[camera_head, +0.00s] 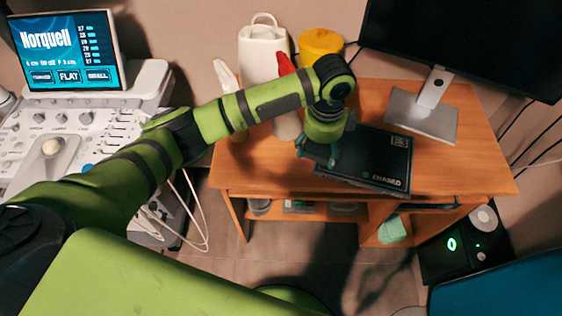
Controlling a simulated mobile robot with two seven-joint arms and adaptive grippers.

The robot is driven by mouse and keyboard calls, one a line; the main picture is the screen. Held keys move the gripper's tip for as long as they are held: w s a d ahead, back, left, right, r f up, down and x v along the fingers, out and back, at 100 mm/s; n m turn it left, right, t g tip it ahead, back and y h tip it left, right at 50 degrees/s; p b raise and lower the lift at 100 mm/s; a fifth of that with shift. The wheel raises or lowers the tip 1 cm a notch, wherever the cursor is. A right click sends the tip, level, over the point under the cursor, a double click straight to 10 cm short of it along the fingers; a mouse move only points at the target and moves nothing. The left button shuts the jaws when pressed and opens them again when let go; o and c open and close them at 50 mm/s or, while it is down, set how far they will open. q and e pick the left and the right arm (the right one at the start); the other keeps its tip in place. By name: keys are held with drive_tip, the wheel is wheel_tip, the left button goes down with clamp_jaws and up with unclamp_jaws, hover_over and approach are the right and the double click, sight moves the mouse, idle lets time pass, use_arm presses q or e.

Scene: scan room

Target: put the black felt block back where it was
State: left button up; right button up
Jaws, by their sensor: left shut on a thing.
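My left gripper (320,158) reaches over the desk from the left, pointing down at the left edge of a flat black slab marked "ERASED" (375,158). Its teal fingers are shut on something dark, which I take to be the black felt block. The fingers and the dark slab behind hide its outline, so I cannot tell whether it touches the slab. No other felt block shows clearly. My right gripper is out of view.
The slab lies on a wooden desk (470,172). A monitor on a grey stand (425,118) is behind it. A white container (262,55), a yellow-topped tub (320,42) and bottles crowd the back left. An ultrasound console (60,140) stands left. The desk's right side has free room.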

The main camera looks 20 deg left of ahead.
use_arm(q)
drive_tip(key=p, duration=0.2)
hover_over(280, 169)
wheel_tip(280, 169, down, 6)
drive_tip(key=shift+r, duration=0.25)
wheel_tip(280, 169, down, 4)
drive_tip(key=shift+r+p, duration=0.1)
drive_tip(key=shift+p, duration=0.4)
drive_tip(key=shift+f, duration=0.2)
drive_tip(key=o, duration=1)
wheel_tip(280, 169, up, 12)
drive_tip(key=shift+a+r+b, duration=0.1)
drive_tip(key=shift+b, duration=0.4)
